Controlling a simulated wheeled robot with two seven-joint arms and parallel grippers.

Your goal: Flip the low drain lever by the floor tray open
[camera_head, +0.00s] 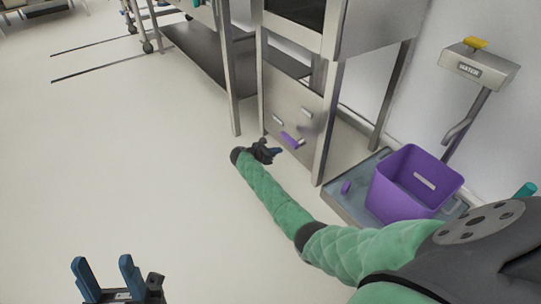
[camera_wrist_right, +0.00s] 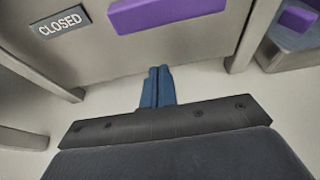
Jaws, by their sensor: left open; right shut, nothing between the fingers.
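The purple drain lever (camera_head: 289,139) is low on a grey metal panel, left of the floor tray (camera_head: 335,196). In the right wrist view it is a wide purple bar (camera_wrist_right: 168,15) at the top, with a "CLOSED" label (camera_wrist_right: 60,24) to its left. My right gripper (camera_head: 274,151) is just below and left of the lever in the head view. Its blue fingers (camera_wrist_right: 160,73) are shut and empty, apparently apart from the bar. My left gripper (camera_head: 103,268) is open and empty over the floor at the lower left.
Steel table legs (camera_head: 328,125) stand between lever and tray. The pale floor (camera_head: 120,160) at left is clear.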

